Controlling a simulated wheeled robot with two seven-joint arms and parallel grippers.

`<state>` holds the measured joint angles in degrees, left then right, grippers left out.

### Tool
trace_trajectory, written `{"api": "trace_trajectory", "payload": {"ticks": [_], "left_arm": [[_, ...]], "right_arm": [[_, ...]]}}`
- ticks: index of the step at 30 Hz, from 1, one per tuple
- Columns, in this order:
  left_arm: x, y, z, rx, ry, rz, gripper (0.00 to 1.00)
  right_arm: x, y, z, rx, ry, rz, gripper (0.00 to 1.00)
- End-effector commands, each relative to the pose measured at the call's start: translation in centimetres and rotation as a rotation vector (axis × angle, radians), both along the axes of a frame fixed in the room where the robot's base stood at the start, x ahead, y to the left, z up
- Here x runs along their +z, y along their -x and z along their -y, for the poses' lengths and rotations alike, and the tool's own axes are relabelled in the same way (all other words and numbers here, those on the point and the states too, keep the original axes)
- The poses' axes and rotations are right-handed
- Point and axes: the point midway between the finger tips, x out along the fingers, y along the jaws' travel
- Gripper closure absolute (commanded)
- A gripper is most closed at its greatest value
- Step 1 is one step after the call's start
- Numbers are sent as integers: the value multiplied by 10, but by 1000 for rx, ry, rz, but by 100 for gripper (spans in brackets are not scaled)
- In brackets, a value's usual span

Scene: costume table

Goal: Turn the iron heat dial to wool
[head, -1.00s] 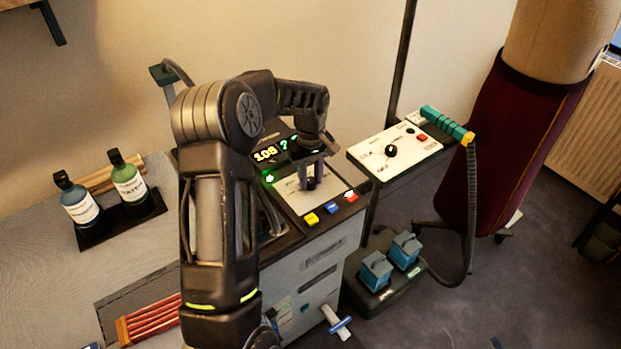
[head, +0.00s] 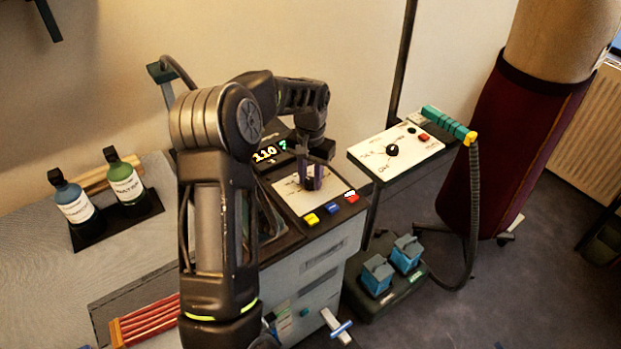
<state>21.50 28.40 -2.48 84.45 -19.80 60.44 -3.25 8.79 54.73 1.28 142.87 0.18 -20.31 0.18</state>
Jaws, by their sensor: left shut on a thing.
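The iron station's white dial panel (head: 288,195) sits on the dark-topped cabinet in the middle of the head view. My left gripper (head: 311,183) points down at this panel, shut on the heat dial, which is mostly hidden between its fingers. The panel's labels are too small and covered to read, so I cannot tell which setting the dial points to. A lit display (head: 265,154) behind the panel reads about 110, with a green mark beside it. My right gripper is not in view.
Yellow (head: 312,219), blue and red buttons line the panel's front edge. A second white panel (head: 415,148) with a black knob stands to the right. Two bottles (head: 125,180) stand in a black tray at left. Blue pedals (head: 377,274) sit on the floor unit.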

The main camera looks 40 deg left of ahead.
Motion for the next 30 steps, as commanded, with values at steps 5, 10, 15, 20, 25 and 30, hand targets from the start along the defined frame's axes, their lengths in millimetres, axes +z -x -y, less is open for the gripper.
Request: {"api": "trace_trajectory", "payload": {"ticks": [5, 10, 15, 20, 25, 30], "left_arm": [[1, -1, 0, -138, -1, 3, 100], [1, -1, 0, -236, -1, 3, 100], [1, -1, 0, -289, -1, 3, 100], [1, -1, 0, -308, -2, 4, 100], [1, -1, 0, -310, -2, 4, 100], [1, -1, 0, -309, -2, 4, 71]], "right_arm": [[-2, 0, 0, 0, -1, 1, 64], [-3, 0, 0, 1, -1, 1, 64], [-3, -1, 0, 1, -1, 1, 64], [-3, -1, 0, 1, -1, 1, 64], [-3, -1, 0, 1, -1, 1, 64], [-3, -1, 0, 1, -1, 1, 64]]}}
